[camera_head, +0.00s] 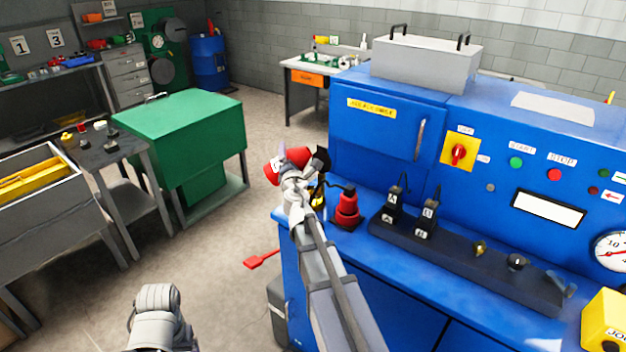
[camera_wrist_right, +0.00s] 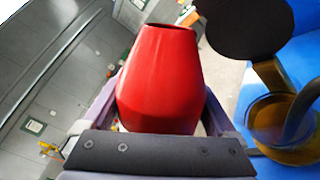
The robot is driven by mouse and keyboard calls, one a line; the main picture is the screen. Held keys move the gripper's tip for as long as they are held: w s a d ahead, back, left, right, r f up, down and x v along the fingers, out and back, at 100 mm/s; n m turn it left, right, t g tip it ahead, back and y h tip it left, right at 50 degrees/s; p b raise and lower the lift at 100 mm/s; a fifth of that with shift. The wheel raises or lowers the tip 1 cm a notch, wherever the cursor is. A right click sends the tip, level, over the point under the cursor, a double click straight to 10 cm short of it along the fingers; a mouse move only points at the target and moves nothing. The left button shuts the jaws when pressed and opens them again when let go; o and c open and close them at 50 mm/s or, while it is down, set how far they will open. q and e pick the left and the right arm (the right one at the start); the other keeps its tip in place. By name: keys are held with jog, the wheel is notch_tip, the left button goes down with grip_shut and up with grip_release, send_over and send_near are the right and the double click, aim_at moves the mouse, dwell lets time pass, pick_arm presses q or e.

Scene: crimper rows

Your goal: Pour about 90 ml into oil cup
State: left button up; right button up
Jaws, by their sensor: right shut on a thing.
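A red vessel (camera_head: 288,163) is in my right gripper (camera_head: 291,176), tipped well over above the left end of the blue bench. In the right wrist view the red vessel (camera_wrist_right: 160,80) sits between the fingers, with a dark opening at its far end. The oil cup, a glass bowl with amber liquid (camera_wrist_right: 290,130), is to the right of the vessel there, apart from it in the picture. Its round black lid (camera_wrist_right: 243,28) stands raised. In the head view the lid (camera_head: 320,159) shows just right of the vessel; the cup is mostly hidden by my arm. No stream of liquid shows.
A red can with a black top (camera_head: 346,208) stands on the blue bench beside my right arm. A dark rail (camera_head: 460,262) with black blocks runs to its right. The blue cabinet (camera_head: 385,130) rises behind. A green cabinet (camera_head: 190,125) stands at left.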

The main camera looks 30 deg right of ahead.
jog(key=shift+d+f+n+b, duration=0.1)
jog(key=shift+f+n+b, duration=0.3)
jog(key=shift+n+b, duration=0.2)
jog(key=shift+s+d+f+n, duration=0.1)
jog(key=shift+f+n, duration=0.15)
jog(key=shift+n, duration=0.25)
jog(key=shift+r+n, duration=0.3)
jog(key=shift+n, duration=0.2)
jog(key=shift+w+a+f+n+b, duration=0.1)
jog(key=shift+a+f+n+b, duration=0.1)
jog(key=shift+f+n+b, duration=0.35)
jog(key=shift+w+a+f+n+b, duration=0.1)
jog(key=shift+a+f+n+b, duration=0.1)
jog(key=shift+f+n+b, duration=0.3)
jog(key=shift+w+a+r+n+p, duration=0.1)
jog(key=shift+a+r+n+p, duration=0.15)
jog(key=shift+r+n+p, duration=0.25)
jog(key=shift+w+a+f+n+b, duration=0.2)
jog(key=shift+f+n+b, duration=0.2)
jog(key=shift+n, duration=0.15)
jog(key=shift+a+f+n+b, duration=0.25)
jog(key=shift+f+n+b, duration=0.65)
jog(key=shift+b, duration=0.05)
jog(key=shift+a+r+n, duration=0.1)
jog(key=shift+r+n, duration=0.05)
jog(key=shift+n, duration=0.15)
jog(key=shift+w+a+n, duration=0.15)
jog(key=shift+a+n, duration=0.05)
jog(key=shift+n, duration=0.4)
